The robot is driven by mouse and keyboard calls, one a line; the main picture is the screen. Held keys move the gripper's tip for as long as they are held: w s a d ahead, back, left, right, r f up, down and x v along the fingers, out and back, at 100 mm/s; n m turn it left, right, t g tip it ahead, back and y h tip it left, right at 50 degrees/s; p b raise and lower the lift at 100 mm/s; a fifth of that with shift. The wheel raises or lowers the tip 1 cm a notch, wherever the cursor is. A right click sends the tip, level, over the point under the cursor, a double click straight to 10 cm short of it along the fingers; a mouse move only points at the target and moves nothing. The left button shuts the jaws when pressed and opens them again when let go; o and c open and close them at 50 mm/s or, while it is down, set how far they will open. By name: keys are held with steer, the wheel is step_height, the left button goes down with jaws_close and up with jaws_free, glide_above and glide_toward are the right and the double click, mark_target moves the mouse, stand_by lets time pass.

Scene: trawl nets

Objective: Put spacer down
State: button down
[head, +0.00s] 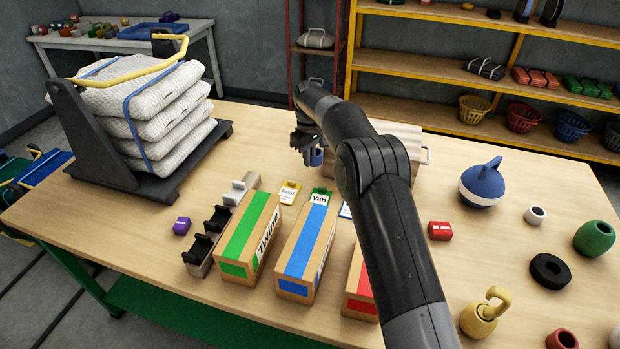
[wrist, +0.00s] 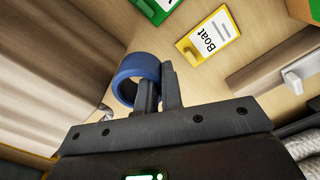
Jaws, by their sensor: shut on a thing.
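The spacer appears as a short blue ring (wrist: 128,72) in the wrist view, and a bit of its blue side (head: 316,158) shows in the head view. My gripper (wrist: 162,85) is shut on one side of the ring's wall. In the head view my gripper (head: 305,146) is over the middle of the wooden table (head: 500,219), behind the label cards. The ring seems to be held above the table top, but the gap cannot be judged. My arm hides part of the table behind and to the right.
A yellow "Boat" card (wrist: 208,38) and a green "Van" card (head: 320,197) lie near the gripper. Long boxes with green (head: 250,236), blue (head: 307,250) and red (head: 362,285) stripes stand in front. A pale chest (head: 402,135) stands behind my arm. A stack of nets (head: 165,115) is left.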

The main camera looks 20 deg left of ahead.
mark_target(309, 184)
step_height(309, 184, down, 8)
steer(key=shift+f, duration=0.15)
stand_by(0.3)
steer(key=shift+f, duration=0.15)
steer(key=c, duration=1.6)
jaws_free()
step_height(309, 184, up, 12)
steer(key=shift+r, duration=0.2)
